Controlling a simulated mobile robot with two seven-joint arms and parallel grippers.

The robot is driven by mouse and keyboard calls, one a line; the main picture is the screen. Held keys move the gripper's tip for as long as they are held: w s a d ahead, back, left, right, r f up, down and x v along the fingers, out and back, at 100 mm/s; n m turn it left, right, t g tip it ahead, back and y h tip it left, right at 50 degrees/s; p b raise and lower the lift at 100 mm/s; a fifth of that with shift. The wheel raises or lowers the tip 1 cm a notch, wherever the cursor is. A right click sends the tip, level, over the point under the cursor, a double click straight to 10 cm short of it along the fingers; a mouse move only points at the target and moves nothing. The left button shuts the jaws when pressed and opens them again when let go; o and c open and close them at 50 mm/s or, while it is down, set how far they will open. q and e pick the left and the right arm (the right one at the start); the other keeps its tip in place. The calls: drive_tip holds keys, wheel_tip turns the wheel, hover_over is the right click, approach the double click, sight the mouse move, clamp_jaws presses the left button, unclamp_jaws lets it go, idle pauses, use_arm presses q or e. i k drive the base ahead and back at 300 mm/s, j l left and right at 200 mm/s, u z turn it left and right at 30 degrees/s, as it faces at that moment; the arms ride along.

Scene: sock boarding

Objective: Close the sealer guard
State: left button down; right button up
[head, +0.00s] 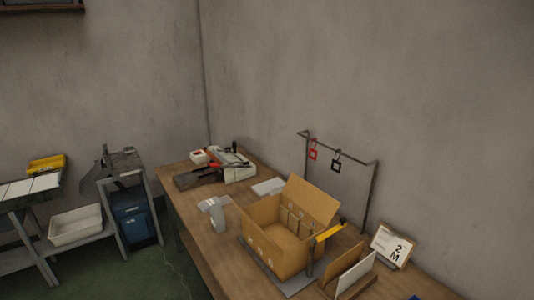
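What looks like the sealer (234,164) is a long pale device at the far end of the wooden table, with red and black parts on top. A dark flat plate (190,180) lies at its front left. The guard is too small for me to make out, and I cannot tell whether it is open or closed. Neither of my grippers is in the head view.
An open cardboard box (275,253) stands mid-table on a grey plate. A rack (375,195) with red and black tags rises behind it. A card reading "2 M" (391,246) stands at right. A dark machine on a stand (123,165) and a white bin (75,225) are left.

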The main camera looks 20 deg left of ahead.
sight(210, 155)
drive_tip(key=u, duration=0.85)
drive_tip(key=i+u, duration=0.4)
drive_tip(key=i, duration=1.05)
drive_tip(key=i+j, duration=0.1)
drive_tip(key=i, duration=2.95)
drive_tip(key=i+j+z, duration=0.15)
drive_tip(key=i, duration=0.55)
drive_tip(key=i+j, duration=0.1)
drive_tip(key=i, duration=0.65)
drive_tip(key=z, duration=0.5)
drive_tip(key=i+z, duration=0.1)
drive_tip(key=z, duration=0.4)
drive_tip(key=j+z, duration=0.1)
drive_tip(key=z, duration=0.85)
drive_tip(key=j+z, duration=0.1)
drive_tip(key=z, duration=2.05)
drive_tip(key=j, duration=0.1)
